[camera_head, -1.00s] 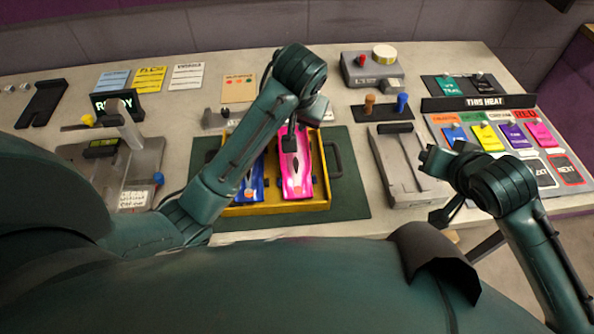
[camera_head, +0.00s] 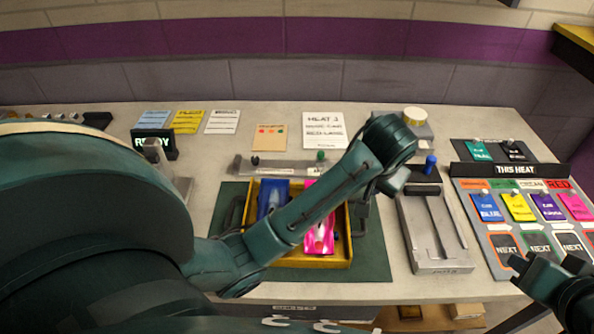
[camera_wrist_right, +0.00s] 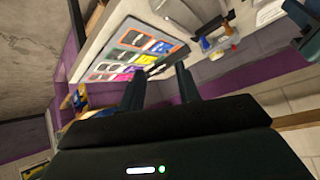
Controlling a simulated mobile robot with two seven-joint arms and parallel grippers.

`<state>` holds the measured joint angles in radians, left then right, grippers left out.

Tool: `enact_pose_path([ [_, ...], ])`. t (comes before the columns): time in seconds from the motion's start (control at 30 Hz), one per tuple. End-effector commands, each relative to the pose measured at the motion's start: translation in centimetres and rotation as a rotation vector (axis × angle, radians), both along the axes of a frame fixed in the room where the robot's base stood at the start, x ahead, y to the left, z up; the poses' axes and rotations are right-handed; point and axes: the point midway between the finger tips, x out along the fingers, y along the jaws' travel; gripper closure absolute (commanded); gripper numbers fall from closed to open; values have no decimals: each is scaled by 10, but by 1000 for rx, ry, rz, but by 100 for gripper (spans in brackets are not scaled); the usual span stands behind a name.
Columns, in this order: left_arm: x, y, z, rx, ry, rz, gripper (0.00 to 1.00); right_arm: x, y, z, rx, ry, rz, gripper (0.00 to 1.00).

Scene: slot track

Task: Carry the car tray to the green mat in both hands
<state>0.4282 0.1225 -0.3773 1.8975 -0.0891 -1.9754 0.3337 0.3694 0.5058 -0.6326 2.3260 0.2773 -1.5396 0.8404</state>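The car tray (camera_head: 345,251), a yellow box with dark side handles, rests on a dark green mat (camera_head: 373,262) on the bench. Inside it a blue car (camera_head: 272,198) lies left of a pink car (camera_head: 320,236). My left arm crosses over the tray and hides part of it and the pink car. My left gripper (camera_head: 394,182) is above the tray's right side; its fingertips cannot be made out. My right gripper (camera_head: 546,263) is at the lower right, away from the tray. In the right wrist view its fingers (camera_wrist_right: 160,82) are apart with nothing between them.
A grey slotted fixture (camera_head: 408,225) stands right of the mat. The heat board (camera_head: 520,212) with coloured cards is farther right. A grey bar (camera_head: 290,168) with small pegs lies behind the tray, and a READY sign (camera_head: 153,144) stands at the left. A wall closes off the back.

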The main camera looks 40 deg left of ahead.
Motion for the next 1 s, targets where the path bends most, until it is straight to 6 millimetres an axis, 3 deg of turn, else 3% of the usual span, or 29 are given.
enact_pose_path([
  [0.1,0,0,0,0,0,0,67,-15,-3,16,2,-3,5,67],
  [0.3,0,0,0,0,0,0,67,-28,-6,29,0,0,7,67],
  [1.0,0,0,0,0,0,0,67,-30,-6,31,0,1,7,67],
])
